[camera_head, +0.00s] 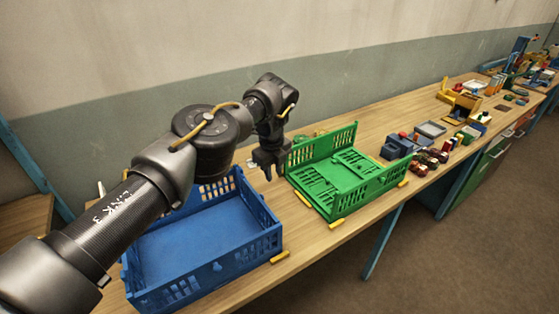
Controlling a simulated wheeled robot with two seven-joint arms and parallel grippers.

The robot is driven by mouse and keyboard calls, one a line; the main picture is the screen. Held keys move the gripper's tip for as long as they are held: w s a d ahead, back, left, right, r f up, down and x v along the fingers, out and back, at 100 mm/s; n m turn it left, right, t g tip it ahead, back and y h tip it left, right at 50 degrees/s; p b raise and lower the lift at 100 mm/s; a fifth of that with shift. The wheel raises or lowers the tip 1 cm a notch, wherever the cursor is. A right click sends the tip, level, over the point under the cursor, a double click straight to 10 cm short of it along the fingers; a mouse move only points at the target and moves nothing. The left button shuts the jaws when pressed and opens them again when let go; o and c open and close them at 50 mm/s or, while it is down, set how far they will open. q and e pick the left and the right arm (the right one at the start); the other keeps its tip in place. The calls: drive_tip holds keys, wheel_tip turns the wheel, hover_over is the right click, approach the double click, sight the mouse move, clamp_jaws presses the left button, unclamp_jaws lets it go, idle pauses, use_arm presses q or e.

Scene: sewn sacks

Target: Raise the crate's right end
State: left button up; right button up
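A green folding crate (337,210) stands on the bench in the middle of the view. Its back and front long walls are upright. Slatted end panels (318,187) lie flat inside it, one toward the left and one toward the right (358,162). My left gripper (271,173) points down just left of the green crate, between it and the blue crate. It seems to hold nothing, but its finger gap is too small to judge. My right gripper is not in view.
A blue crate (215,262) with raised walls stands at the left, partly hidden behind my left arm. Yellow pieces (280,257) lie along the bench (310,240). Blue boxes (397,146), dark red items and other goods crowd the bench to the right. A wall runs behind.

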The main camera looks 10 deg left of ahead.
use_arm(q)
drive_tip(key=shift+w+d+r+p, duration=0.35)
drive_tip(key=shift+d+r, duration=0.1)
drive_tip(key=shift+r, duration=0.15)
drive_tip(key=shift+w+d+r+p, duration=0.3)
drive_tip(key=shift+d+r, duration=0.1)
drive_tip(key=shift+r, duration=0.2)
drive_tip(key=shift+r, duration=0.1)
